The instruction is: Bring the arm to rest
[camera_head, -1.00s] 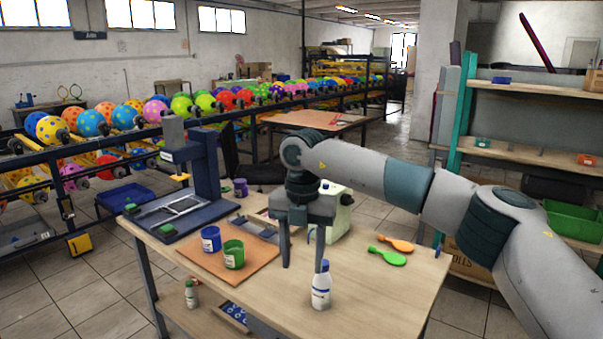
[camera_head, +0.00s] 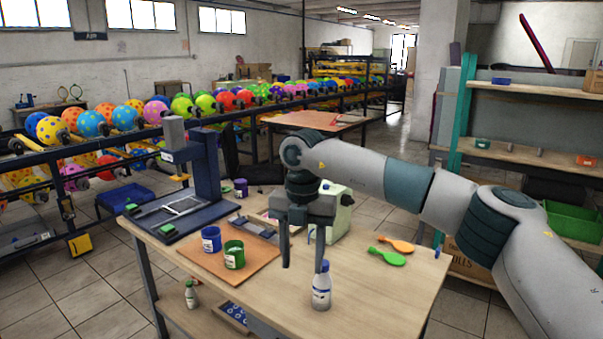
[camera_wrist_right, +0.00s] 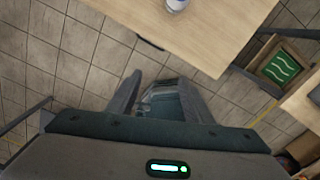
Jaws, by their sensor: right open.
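My right gripper (camera_head: 302,242) points down, open and empty, over the wooden worktable (camera_head: 390,290) in the head view. Its arm comes in from the right. A white bottle with a blue cap (camera_head: 321,288) stands upright on the table, just right of the fingers in the picture. The table edge (camera_wrist_right: 215,40) and the lower part of the bottle (camera_wrist_right: 175,5) show at the top there. My left gripper is not in view.
A blue pot (camera_head: 211,240) and a green pot (camera_head: 234,256) stand on a brown board (camera_head: 255,272). A printing press (camera_head: 200,165) is behind them. Orange (camera_head: 397,244) and green (camera_head: 388,257) paddles lie at right. The table's front right is clear.

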